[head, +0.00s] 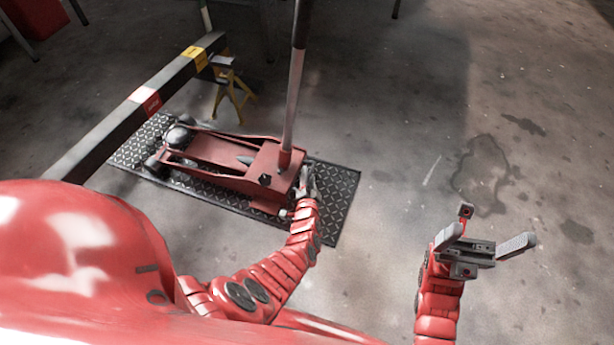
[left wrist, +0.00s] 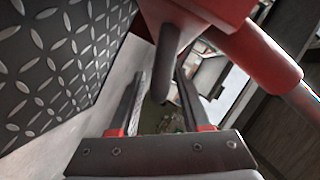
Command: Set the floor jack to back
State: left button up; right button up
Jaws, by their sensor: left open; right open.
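The red floor jack (head: 225,158) lies on a diamond-plate mat (head: 335,190), with its long handle (head: 295,90) standing nearly upright from the right end. My left gripper (head: 306,183) is at the jack's right end, beside the handle base and partly hidden. In the left wrist view its fingers (left wrist: 158,82) are open, with a dark rounded bar (left wrist: 167,62) of the jack showing between or just beyond their tips. Contact cannot be told. The red jack body also shows there (left wrist: 205,12). My right gripper (head: 484,242) is open and empty over bare floor at the right.
A dark beam (head: 120,118) with red and yellow bands runs along the left behind the jack. A yellow jack stand (head: 235,95) stands behind the jack. A red box (head: 35,15) is at the far left. Stained concrete floor to the right is clear.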

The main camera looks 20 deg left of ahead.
pick_arm(q)
jog(key=shift+c, duration=0.3)
grip_shut()
dwell(1.2)
